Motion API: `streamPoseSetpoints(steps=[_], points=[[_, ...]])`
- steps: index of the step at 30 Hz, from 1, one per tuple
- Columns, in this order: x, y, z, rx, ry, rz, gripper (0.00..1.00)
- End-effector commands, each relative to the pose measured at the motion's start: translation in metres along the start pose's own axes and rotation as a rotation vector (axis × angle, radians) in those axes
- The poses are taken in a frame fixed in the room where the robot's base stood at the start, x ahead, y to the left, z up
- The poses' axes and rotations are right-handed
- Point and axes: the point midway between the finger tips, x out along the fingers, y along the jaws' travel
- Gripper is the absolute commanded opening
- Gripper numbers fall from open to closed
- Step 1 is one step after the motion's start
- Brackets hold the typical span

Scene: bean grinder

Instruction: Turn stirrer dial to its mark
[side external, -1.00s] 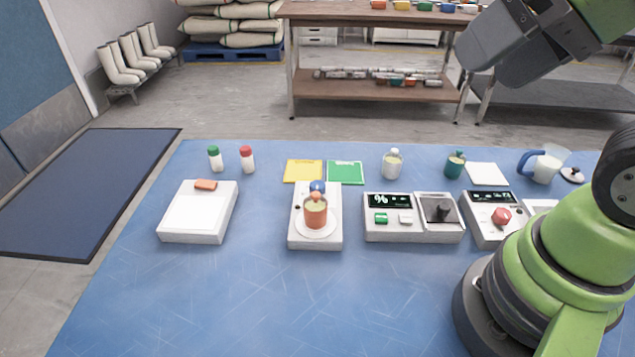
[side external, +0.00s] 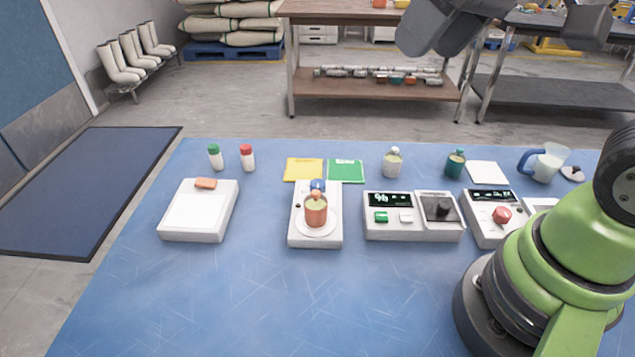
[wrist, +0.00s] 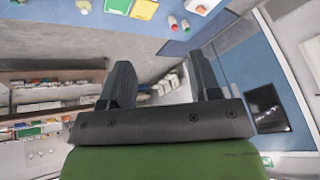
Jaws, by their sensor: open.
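A white unit (side external: 300,237) stands mid-table in the side view. An orange cup (side external: 316,215) with pale contents sits on its round plate, and a blue dial-like part (side external: 317,186) shows behind the cup, partly hidden. Other dials are a black knob (side external: 442,209) on a white unit with display, and a red knob (side external: 501,215) on another. Which one is the stirrer dial, and its mark, I cannot tell. My gripper (wrist: 160,78) is open and empty in the wrist view, high above the table, touching none of these. Its fingertips are out of the side view.
A white flat-topped unit (side external: 193,217) stands left. Two capped bottles (side external: 231,159), a yellow card (side external: 303,170), a green card (side external: 346,171), a pale bottle (side external: 392,164), a teal bottle (side external: 455,164) and a blue-handled jug (side external: 547,164) line the back. The front of the blue table (side external: 240,300) is clear.

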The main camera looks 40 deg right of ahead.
Motion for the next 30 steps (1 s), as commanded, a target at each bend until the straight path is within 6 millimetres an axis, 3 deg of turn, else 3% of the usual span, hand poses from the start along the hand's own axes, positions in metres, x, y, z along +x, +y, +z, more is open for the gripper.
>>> streamPoseSetpoints(steps=[3, 9, 15, 18, 30], points=[[0.033, -0.002, -0.029, -0.129, -0.098, 0.025, 0.57], [0.103, -0.002, -0.061, -0.353, -0.255, 0.046, 0.57], [0.179, 0.002, -0.068, -0.554, -0.396, 0.043, 0.57], [0.207, 0.004, -0.066, -0.623, -0.443, 0.037, 0.57], [0.254, 0.012, -0.049, -0.682, -0.488, 0.029, 0.57]])
